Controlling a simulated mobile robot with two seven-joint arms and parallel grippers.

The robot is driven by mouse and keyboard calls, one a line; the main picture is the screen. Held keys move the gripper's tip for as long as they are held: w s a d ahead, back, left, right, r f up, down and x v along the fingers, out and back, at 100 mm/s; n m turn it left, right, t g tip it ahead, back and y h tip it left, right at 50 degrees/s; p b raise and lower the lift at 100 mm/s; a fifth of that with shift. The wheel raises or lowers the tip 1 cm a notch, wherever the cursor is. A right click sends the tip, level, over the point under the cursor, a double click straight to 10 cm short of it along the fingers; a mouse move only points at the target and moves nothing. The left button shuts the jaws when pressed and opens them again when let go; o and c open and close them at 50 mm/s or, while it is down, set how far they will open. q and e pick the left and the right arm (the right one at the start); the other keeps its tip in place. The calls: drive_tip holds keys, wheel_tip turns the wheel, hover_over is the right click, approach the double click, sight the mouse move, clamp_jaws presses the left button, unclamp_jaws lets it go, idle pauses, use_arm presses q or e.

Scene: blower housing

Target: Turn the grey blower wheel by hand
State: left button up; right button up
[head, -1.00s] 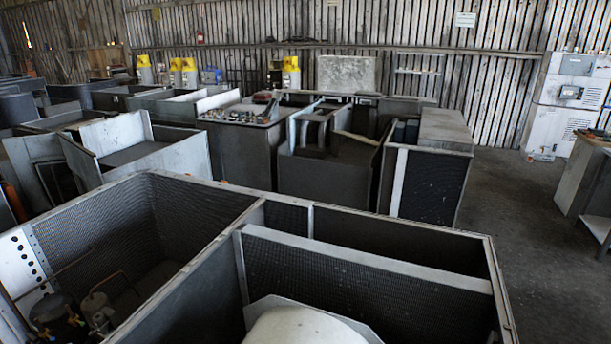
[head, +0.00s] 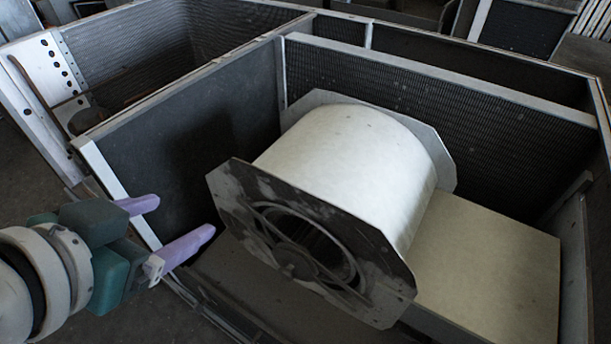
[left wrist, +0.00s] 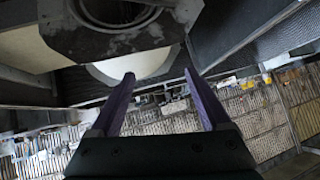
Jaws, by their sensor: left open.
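In the near end plate (head: 240,195) is a round opening. The grey blower wheel (head: 318,243) sits in that opening, dark and partly hidden by shadow and by a bracket across it. My left gripper (head: 180,219) is open and empty, left of the near end plate and apart from it. In the left wrist view, its two purple fingers (left wrist: 159,76) are spread, with the end plate (left wrist: 95,45) and pale drum (left wrist: 140,66) beyond them. My right gripper is not in view.
The cabinet's dark side panel (head: 185,140) stands behind the left gripper. A pale flat-topped box (head: 490,265) adjoins the housing at right. A mesh panel (head: 440,120) closes the back. Open space lies between the gripper and the end plate.

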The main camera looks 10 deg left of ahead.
use_arm(q)
drive_tip(key=w+f+m+t+h+b, duration=0.1)
drive_tip(key=w+f+t+b, duration=0.1)
drive_tip(key=f+b, duration=0.95)
drive_tip(key=w+f+m+t+h+b, duration=0.1)
drive_tip(key=w+f+t+b, duration=0.1)
drive_tip(key=f+b, duration=1)
drive_tip(key=m+t+h+b, duration=0.3)
drive_tip(key=h+b, duration=0.1)
drive_tip(key=b, duration=1.3)
approach(285, 277)
drive_tip(key=b+x, duration=0.2)
drive_tip(key=x, duration=0.6)
drive_tip(key=shift+w+b, duration=0.2)
drive_tip(key=shift+b, duration=0.15)
drive_tip(key=shift+c, duration=0.3)
clamp_jaws()
